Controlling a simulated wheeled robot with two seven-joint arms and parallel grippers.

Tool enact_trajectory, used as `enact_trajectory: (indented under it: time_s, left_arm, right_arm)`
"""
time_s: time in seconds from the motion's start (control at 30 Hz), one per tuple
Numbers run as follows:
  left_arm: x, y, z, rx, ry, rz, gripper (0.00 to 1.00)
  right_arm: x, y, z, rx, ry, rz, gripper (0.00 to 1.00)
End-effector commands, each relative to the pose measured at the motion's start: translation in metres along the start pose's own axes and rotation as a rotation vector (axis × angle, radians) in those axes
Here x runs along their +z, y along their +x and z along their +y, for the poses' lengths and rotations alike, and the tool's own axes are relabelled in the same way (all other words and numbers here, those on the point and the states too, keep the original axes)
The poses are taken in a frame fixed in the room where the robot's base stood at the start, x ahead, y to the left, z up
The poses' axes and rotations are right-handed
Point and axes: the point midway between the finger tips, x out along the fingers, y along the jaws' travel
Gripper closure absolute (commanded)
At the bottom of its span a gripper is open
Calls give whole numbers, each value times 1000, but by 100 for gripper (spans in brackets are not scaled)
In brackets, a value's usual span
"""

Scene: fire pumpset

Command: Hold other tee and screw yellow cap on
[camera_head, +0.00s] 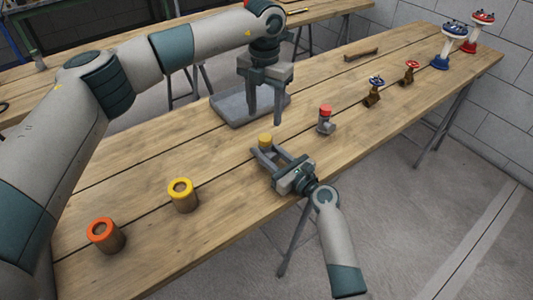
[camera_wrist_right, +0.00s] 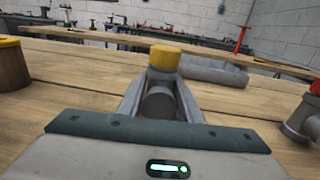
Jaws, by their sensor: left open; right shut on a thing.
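A grey tee (camera_wrist_right: 160,98) with a yellow cap (camera_wrist_right: 165,57) on top stands between the fingers of my right gripper (camera_wrist_right: 160,103), which is shut on the tee. In the head view the yellow cap (camera_head: 265,140) shows at the fingertips of my right gripper (camera_head: 268,153), low over the bench. Whether the cap is fully seated cannot be told. My left gripper (camera_head: 264,114) is open and empty, fingers pointing down, above and behind the yellow cap, apart from it. Another tee (camera_head: 325,127) with a red cap (camera_head: 326,110) stands to the right.
A grey plate (camera_head: 228,107) lies under my left gripper on the wooden bench (camera_head: 220,240). A yellow-ringed cylinder (camera_head: 182,196) and an orange-ringed one (camera_head: 105,236) stand at the front left. Two small valves (camera_head: 373,93) and blue and red stands (camera_head: 441,58) are farther right.

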Motion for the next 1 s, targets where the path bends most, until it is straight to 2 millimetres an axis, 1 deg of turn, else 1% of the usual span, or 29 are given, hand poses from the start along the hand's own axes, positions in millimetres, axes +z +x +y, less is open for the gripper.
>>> enact_trajectory:
  time_s: [0.03,0.1,0.23,0.4,0.63,0.67,0.7,0.73,1.0]
  left_arm:
    - [0,-9,0,2,0,-2,48]
    - [0,-18,0,2,0,-1,48]
    - [0,-31,0,0,0,-1,48]
    - [0,-36,0,0,0,1,48]
    - [0,-36,0,0,0,0,48]
    - [0,-36,0,0,0,0,48]
    - [0,-36,0,0,0,0,48]
    - [0,-36,0,0,0,0,48]
    - [0,-36,0,0,0,0,48]
  right_arm:
    - [0,0,0,0,0,1,100]
    - [0,0,0,0,0,1,100]
    - [0,0,0,0,0,1,100]
    - [0,0,0,0,0,1,100]
    - [0,0,0,0,0,1,100]
    - [0,0,0,0,0,1,61]
    - [0,0,0,0,0,1,51]
    - [0,0,0,0,0,0,46]
    - [0,0,0,0,0,0,46]
